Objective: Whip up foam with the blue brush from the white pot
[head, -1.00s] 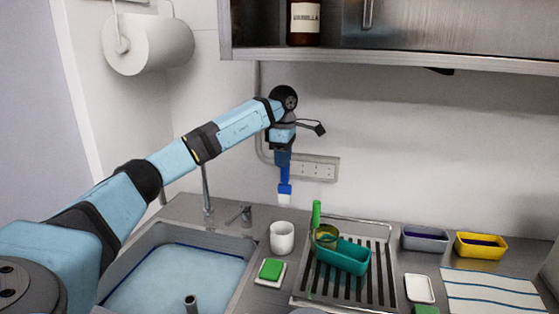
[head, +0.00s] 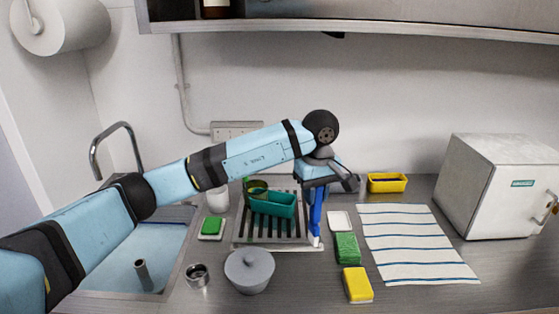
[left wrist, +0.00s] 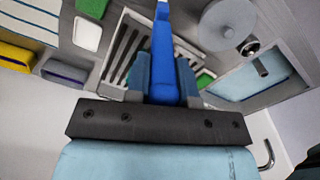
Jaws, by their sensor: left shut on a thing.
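My left gripper (head: 316,186) is shut on the blue brush (head: 316,213), which hangs downward with its pale tip low, over the right end of the drain rack. Whether the tip touches anything cannot be told. In the left wrist view the blue brush (left wrist: 164,60) stands between the fingers of my gripper (left wrist: 164,82). The white pot (head: 218,200) is at the left of the rack, beside the sink, its upper part hidden behind my left arm. No foam can be made out on the brush. My right gripper is not in view.
The slatted rack (head: 236,238) holds a teal tub (head: 272,204). A grey lidded pot (head: 250,272) and a metal cup (head: 197,275) stand in front. Sponges (head: 347,248), a yellow tub (head: 387,183), a striped cloth (head: 420,245) and a white freezer (head: 500,185) lie to the right.

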